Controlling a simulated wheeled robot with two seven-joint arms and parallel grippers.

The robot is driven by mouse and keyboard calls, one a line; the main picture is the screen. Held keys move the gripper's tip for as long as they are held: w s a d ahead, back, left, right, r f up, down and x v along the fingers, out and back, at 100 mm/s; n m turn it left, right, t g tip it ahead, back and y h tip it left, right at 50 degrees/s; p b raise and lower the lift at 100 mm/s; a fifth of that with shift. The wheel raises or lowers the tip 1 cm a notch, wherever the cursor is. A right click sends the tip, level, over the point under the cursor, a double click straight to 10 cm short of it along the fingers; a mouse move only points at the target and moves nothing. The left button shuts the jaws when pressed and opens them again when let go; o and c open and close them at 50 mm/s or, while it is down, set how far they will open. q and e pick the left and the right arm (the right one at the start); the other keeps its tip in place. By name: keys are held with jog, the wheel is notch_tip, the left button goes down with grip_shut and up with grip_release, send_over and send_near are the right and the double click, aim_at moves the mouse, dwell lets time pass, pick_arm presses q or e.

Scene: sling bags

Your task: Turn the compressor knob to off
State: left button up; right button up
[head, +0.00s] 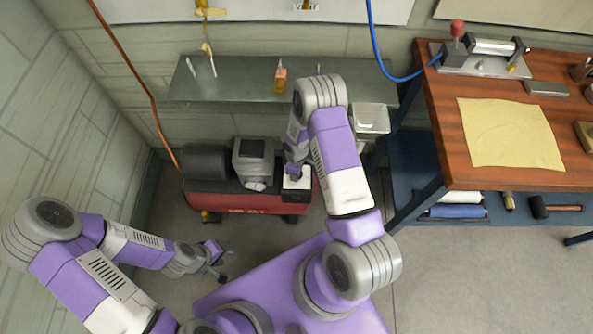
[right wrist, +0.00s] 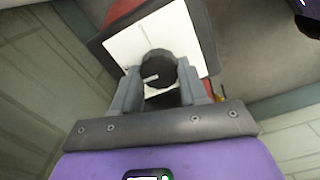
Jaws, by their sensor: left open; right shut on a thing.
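The compressor (head: 240,200), a red tank with a grey motor on top, stands on the floor against the wall. A white panel (head: 298,181) is at its right end. In the right wrist view the black round knob (right wrist: 157,65) sits on the white panel (right wrist: 123,50). A white pointer line shows on the knob, lying roughly sideways in the picture. My right gripper (right wrist: 158,80) is shut on the knob, one finger on each side. No readable marks show on the panel. My left gripper (head: 218,262) is open and empty, low at the left, apart from the compressor.
A grey-green shelf (head: 235,85) with small items hangs above the compressor. A wooden workbench (head: 480,180) with a yellow sheet (head: 510,134) stands at the right. A blue hose (head: 385,65) and an orange hose (head: 130,60) hang by the wall. Floor at front right is clear.

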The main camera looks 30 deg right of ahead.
jog(key=shift+n, duration=0.3)
jog(key=o, duration=1.1)
jog(key=shift+c, duration=0.2)
jog(key=shift+r, duration=0.1)
notch_tip(320, 180, up, 8)
jog(key=p, duration=0.2)
jog(key=shift+f+p, duration=0.25)
jog(key=shift+p, duration=0.15)
jog(key=shift+s+a, duration=0.1)
jog(key=s+a+r+m+y+p, duration=0.2)
jog(key=s+a+m, duration=0.4)
jog(key=s+a, duration=0.2)
jog(key=s+a+r+m+y+p, duration=0.2)
jog(key=s+a+m, duration=0.3)
jog(key=s+a, duration=0.2)
jog(key=shift+s+a+r+m+t, duration=0.25)
jog(key=shift+s+a+m+t, duration=0.1)
jog(key=shift+s+m, duration=0.1)
